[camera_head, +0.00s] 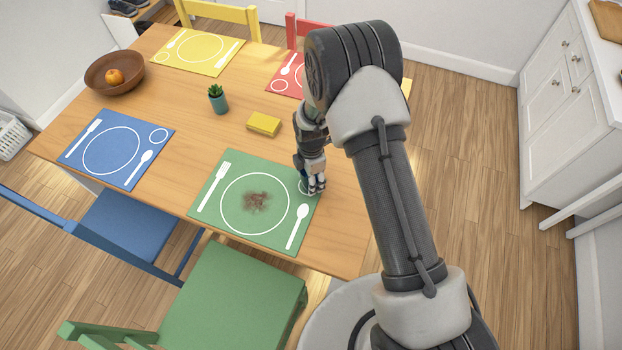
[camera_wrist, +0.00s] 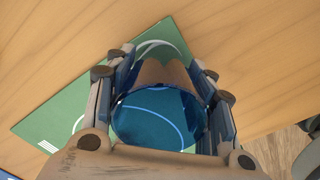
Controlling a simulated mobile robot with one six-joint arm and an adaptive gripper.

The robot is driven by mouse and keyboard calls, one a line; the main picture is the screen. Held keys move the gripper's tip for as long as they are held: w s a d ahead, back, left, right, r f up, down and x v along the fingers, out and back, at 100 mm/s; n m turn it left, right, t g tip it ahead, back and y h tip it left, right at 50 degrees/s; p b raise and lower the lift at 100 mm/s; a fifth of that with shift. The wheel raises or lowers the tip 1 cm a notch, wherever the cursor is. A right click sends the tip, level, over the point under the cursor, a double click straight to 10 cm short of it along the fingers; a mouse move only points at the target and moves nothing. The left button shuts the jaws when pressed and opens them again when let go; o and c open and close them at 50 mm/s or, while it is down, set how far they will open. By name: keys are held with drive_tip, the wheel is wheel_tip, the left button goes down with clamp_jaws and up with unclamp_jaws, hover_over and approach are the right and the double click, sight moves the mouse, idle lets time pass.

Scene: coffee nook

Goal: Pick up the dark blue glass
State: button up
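The dark blue glass (camera_wrist: 158,117) is see-through and fills the gap between my two fingers in the wrist view. My gripper (camera_wrist: 160,75) has a finger against each side of it, with no clear gap showing. In the head view my gripper (camera_head: 316,187) points down at the upper right corner of the green placemat (camera_head: 240,163). There the glass is mostly hidden behind my fingers; only a trace of blue shows. The green mat and its white lines show through and around the glass in the wrist view. Whether the glass touches the mat is hard to tell.
A yellow box (camera_head: 263,124) and a small potted plant (camera_head: 218,99) stand behind the green mat. A wooden bowl (camera_head: 114,73) holds an orange fruit. A brown stain (camera_head: 256,201) marks the green mat. A green chair (camera_head: 230,300) stands at the front edge.

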drive_tip(key=c, duration=0.6)
